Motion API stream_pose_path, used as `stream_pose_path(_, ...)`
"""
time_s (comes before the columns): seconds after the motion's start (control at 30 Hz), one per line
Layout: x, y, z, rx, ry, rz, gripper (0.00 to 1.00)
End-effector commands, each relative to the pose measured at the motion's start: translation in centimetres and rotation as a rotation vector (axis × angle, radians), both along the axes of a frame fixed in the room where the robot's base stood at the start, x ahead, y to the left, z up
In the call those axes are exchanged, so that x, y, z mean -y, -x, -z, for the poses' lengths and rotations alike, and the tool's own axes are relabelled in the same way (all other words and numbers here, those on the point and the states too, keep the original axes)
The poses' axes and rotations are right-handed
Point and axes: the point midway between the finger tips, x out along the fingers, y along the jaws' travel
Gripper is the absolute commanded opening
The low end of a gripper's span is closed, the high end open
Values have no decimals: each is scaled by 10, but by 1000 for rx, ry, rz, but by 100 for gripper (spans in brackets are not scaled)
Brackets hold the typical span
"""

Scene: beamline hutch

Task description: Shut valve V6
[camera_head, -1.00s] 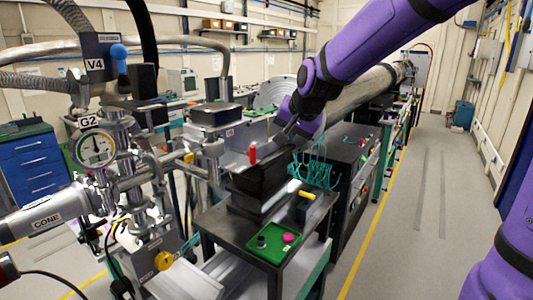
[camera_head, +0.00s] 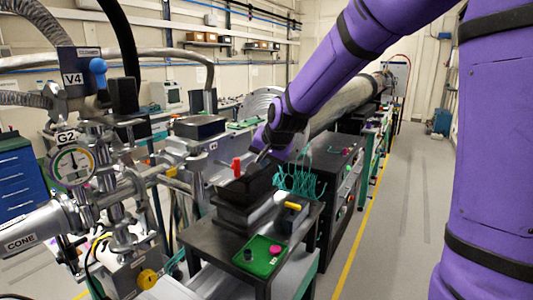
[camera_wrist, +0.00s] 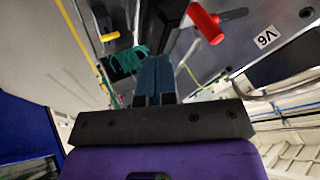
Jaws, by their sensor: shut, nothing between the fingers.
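Valve V6 shows as a red handle (camera_wrist: 206,24) at the top of the wrist view, with its upside-down V6 label (camera_wrist: 266,37) on a grey panel to the right. In the head view the red handle (camera_head: 237,167) stands upright above a black box-like block. My gripper (camera_wrist: 155,62) is shut and empty, its two fingers side by side. In the wrist view the handle is up and to the right of the fingertips, apart from them. In the head view my gripper (camera_head: 262,154) is just right of the handle; its fingertips are small and hard to make out.
Teal cables (camera_head: 299,178) hang right of the block. A green tray (camera_head: 262,256) and a yellow-handled item (camera_head: 292,206) are on the dark table in front. Gauge G2 (camera_head: 72,165) and valve V4 (camera_head: 98,70) are at left. The aisle floor (camera_head: 400,220) at right is clear.

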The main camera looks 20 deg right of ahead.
Motion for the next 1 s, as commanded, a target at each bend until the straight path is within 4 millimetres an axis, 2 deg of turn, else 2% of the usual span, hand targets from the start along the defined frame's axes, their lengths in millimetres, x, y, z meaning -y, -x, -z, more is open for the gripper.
stream_pose_path(0.23, -4, -25, 35, -2, -1, 0, 0)
stream_pose_path(0.6, -29, -47, 32, 0, 0, -2, 0)
stream_pose_path(1.0, -33, -51, 32, 1, 0, 0, 0)
